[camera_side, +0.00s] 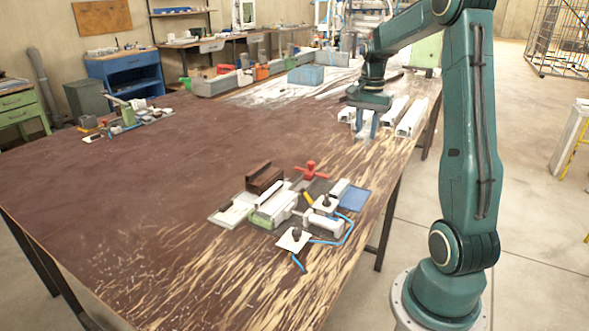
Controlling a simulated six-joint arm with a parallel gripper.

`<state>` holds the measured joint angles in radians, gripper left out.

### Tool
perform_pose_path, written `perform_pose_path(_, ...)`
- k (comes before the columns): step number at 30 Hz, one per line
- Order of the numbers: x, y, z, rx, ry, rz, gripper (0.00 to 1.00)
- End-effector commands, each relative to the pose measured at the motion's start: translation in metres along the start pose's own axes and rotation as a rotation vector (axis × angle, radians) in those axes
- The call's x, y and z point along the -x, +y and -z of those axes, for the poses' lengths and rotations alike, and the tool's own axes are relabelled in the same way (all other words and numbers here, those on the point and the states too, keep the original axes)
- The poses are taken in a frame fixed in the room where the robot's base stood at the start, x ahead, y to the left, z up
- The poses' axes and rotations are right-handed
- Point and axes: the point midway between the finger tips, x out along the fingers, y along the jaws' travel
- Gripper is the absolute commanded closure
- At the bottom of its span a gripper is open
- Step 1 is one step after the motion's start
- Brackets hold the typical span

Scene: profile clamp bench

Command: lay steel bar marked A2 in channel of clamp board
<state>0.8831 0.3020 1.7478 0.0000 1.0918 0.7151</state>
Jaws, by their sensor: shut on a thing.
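My gripper (366,125) points down at the far right of the table, among a row of pale bars. It is shut on one bar, which is mostly hidden by the fingers. I cannot read any A2 marking at this size. One pale bar (346,114) shows just left of the fingers, and two more, a narrow one (394,110) and a wide one (412,118), lie to the right.
A blue hose (345,230) curls at the clamp board's right side. Small tools (125,118) lie at the table's far left. Bins and a light blue box (306,75) line the back. The brown tabletop (150,200) left of the board is clear.

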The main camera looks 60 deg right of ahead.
Motion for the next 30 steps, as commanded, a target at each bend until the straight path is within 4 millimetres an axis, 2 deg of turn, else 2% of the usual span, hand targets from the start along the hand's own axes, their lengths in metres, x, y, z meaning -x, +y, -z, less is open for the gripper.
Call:
perform_pose_path(5, -0.011, -0.021, -0.002, 0.007, -0.002, -0.001, 0.98)
perform_pose_path(8, -0.022, -0.04, -0.005, 0.011, -0.001, -0.002, 0.98)
perform_pose_path(14, -0.051, -0.089, -0.019, 0.019, -0.002, -0.002, 0.98)
perform_pose_path(21, -0.089, -0.144, -0.045, 0.028, -0.001, -0.003, 0.98)
perform_pose_path(24, -0.1, -0.16, -0.054, 0.029, 0.0, -0.001, 0.98)
perform_pose_path(30, -0.111, -0.174, -0.063, 0.029, 0.001, 0.0, 0.98)
